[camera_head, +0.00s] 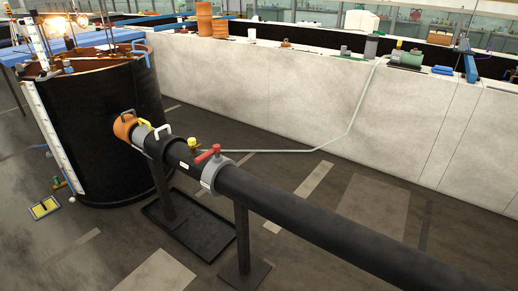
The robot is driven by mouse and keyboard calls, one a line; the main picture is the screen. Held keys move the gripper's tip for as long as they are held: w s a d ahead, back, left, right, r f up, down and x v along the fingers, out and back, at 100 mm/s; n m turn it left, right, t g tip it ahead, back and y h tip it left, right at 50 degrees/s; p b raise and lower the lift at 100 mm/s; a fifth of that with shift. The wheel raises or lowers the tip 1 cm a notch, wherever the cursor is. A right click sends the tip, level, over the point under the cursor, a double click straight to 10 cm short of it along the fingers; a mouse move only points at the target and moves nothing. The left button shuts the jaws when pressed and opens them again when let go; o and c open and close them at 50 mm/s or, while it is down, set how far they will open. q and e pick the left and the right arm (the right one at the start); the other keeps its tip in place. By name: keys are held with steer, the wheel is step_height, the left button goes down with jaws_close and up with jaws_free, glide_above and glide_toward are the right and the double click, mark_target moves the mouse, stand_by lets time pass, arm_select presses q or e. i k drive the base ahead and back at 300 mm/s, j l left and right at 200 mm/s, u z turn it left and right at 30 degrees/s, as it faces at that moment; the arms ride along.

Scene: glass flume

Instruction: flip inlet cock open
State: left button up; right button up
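A large black cylindrical tank (105,120) stands at the left. A thick black pipe (310,222) runs from an orange collar (124,125) on its side toward the lower right. A red lever handle (207,154) sits on a grey ring (215,170) around the pipe. A small yellow fitting (193,143) sits beside the pipe where a thin grey hose ends. I cannot tell which of these is the inlet cock. Neither of my grippers is in view.
Post stands (243,240) hold up the pipe, and a black tray (190,228) lies on the floor below it. The grey hose (290,151) crosses to a long pale wall (300,95) with items on top.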

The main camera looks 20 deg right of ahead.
mark_target(216, 150)
steer(key=z, duration=0.4)
steer(key=i+j, duration=0.25)
steer(key=j, duration=0.25)
steer(key=i+j+z, duration=0.15)
steer(key=j, duration=0.3)
steer(key=i+j, duration=0.25)
steer(key=j, duration=0.25)
steer(key=i+j+z, duration=0.15)
steer(key=j, duration=0.35)
steer(key=i+j, duration=0.25)
steer(key=j, duration=0.3)
steer(key=i+j+z, duration=0.15)
steer(key=j, duration=0.35)
steer(key=i+j, duration=0.15)
steer(key=j, duration=0.4)
steer(key=i+j+z, duration=0.15)
steer(key=j, duration=0.4)
